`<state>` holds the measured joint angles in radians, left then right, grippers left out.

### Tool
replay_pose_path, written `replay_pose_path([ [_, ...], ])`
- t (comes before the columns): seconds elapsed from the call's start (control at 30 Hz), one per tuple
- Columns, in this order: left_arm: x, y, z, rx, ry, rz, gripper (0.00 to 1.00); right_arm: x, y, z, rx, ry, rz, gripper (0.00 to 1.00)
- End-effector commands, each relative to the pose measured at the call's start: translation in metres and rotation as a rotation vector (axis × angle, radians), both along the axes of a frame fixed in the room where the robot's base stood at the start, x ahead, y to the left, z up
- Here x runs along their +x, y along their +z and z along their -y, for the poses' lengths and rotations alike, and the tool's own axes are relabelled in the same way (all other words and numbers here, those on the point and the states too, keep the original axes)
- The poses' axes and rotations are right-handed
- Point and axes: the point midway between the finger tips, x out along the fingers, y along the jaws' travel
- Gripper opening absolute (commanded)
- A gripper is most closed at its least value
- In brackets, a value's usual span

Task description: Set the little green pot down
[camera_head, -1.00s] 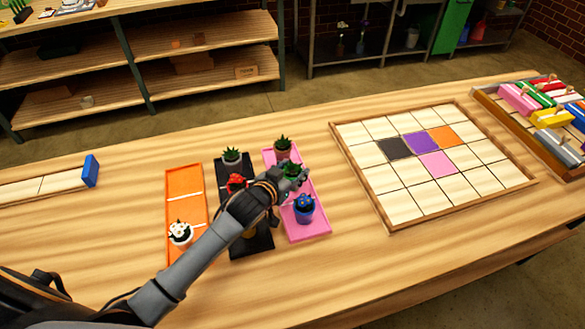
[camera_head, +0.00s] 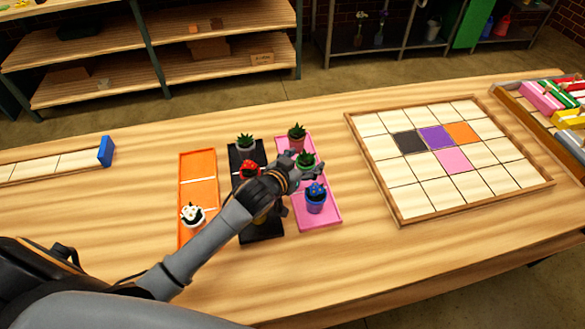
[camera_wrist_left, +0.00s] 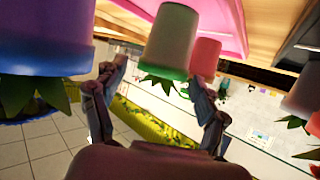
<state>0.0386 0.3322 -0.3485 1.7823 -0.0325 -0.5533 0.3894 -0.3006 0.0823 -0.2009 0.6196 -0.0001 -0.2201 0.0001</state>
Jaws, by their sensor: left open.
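The little green pot (camera_head: 305,162) stands on the pink tray (camera_head: 325,223), between a blue pot (camera_head: 316,204) in front and a reddish pot (camera_head: 297,143) behind. My left gripper (camera_head: 307,173) reaches over from the left, at the green pot, and partly hides it. In the left wrist view, which is upside down, the green pot (camera_wrist_left: 171,45) sits between the two spread fingers of my left gripper (camera_wrist_left: 157,76). The jaws are open; whether a finger touches the pot cannot be told. My right gripper is not in view.
A black tray (camera_head: 263,232) with a red-topped plant (camera_head: 250,169) lies under my forearm. An orange tray (camera_head: 198,165) with a white pot (camera_head: 192,214) is left of it. A tiled board (camera_head: 404,202) is to the right. The table front right of the trays is clear.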

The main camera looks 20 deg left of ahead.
Motion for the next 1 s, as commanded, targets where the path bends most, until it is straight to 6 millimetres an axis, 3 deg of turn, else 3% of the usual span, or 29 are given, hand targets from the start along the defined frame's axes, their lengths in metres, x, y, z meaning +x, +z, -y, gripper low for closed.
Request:
replay_pose_path([
  [0.3,-0.059,0.022,-0.012,0.001,0.000,-0.002,0.73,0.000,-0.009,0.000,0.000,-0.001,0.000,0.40],
  [0.5,-0.088,0.035,-0.018,0.002,0.001,-0.002,0.73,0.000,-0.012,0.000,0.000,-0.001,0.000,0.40],
  [0.7,-0.099,0.041,-0.020,0.001,0.001,-0.002,0.73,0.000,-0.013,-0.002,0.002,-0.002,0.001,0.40],
  [1.0,-0.100,0.042,-0.020,0.001,0.001,-0.001,0.73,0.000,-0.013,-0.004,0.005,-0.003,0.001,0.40],
])
